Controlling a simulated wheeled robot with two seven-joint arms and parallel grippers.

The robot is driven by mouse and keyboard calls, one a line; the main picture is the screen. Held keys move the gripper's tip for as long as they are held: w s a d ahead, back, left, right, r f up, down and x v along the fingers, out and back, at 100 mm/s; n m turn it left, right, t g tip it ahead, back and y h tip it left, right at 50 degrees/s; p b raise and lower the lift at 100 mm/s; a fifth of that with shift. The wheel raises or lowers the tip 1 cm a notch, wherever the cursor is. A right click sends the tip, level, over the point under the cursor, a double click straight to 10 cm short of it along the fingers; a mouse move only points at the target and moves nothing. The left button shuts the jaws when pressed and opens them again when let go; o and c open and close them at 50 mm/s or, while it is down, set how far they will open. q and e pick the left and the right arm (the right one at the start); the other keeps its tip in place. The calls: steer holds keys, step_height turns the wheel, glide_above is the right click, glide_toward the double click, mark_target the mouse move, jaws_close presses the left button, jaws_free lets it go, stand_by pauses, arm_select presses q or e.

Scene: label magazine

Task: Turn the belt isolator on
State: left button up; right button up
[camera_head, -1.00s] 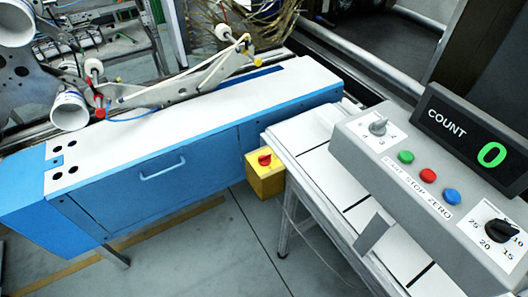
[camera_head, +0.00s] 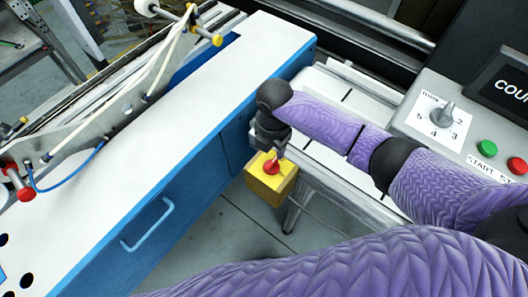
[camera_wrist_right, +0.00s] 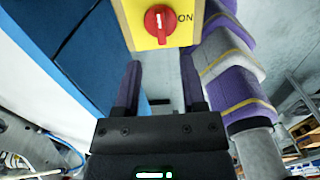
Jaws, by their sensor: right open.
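The belt isolator is a yellow box (camera_head: 268,187) with a round red knob (camera_head: 271,167), hanging beside the white conveyor's end near the blue cabinet. In the right wrist view the red knob (camera_wrist_right: 160,20) shows at the top on the yellow face (camera_wrist_right: 185,30). Its white mark runs up and down in the picture, and the letters "ON" stand to its right. My right gripper (camera_wrist_right: 160,68) is open and empty. Its fingertips point at the yellow box, with the knob ahead of them, not between them. In the head view my right gripper (camera_head: 273,153) partly covers the knob. My left gripper is not in view.
The blue cabinet (camera_head: 165,225) with a white top stands left of the box. The white conveyor (camera_head: 325,152) lies to the right, under my right arm. A grey console (camera_head: 460,125) with a dial and coloured buttons is at the right.

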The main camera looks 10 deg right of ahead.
mark_target(272, 163)
step_height(272, 163, down, 6)
steer(key=shift+f+b, duration=0.15)
steer(key=shift+b, duration=0.95)
steer(key=shift+f, duration=0.45)
jaws_close()
